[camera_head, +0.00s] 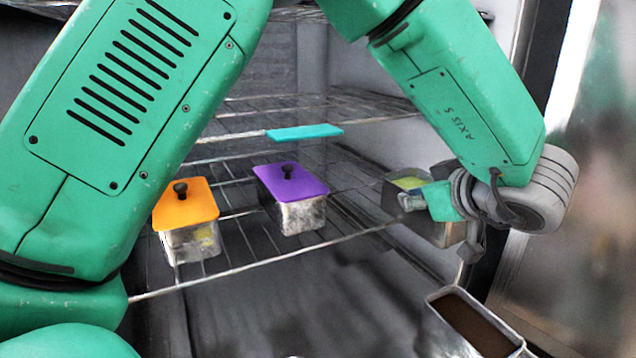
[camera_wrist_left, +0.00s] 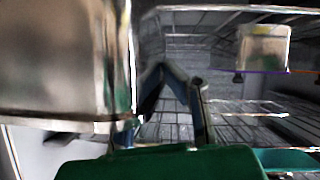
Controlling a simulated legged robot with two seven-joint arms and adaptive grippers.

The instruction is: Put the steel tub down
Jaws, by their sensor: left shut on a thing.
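An open steel tub (camera_head: 425,229) with yellow-green contents is at the right end of the wire shelf. My left gripper (camera_head: 437,226) is at this tub and shut on it. The gripper and wrist hide part of the tub. I cannot tell whether the tub's base touches the shelf. In the left wrist view, which looks upside down, a large steel tub (camera_wrist_left: 62,60) fills the left side very close, beside the gripper's linkage (camera_wrist_left: 172,100). My right gripper is not seen.
A purple-lidded tub (camera_head: 300,216) and an orange-lidded tub (camera_head: 190,244) stand on the shelf (camera_head: 270,262) to the left. Another open steel tub (camera_head: 445,343), with brown contents, is at lower right.

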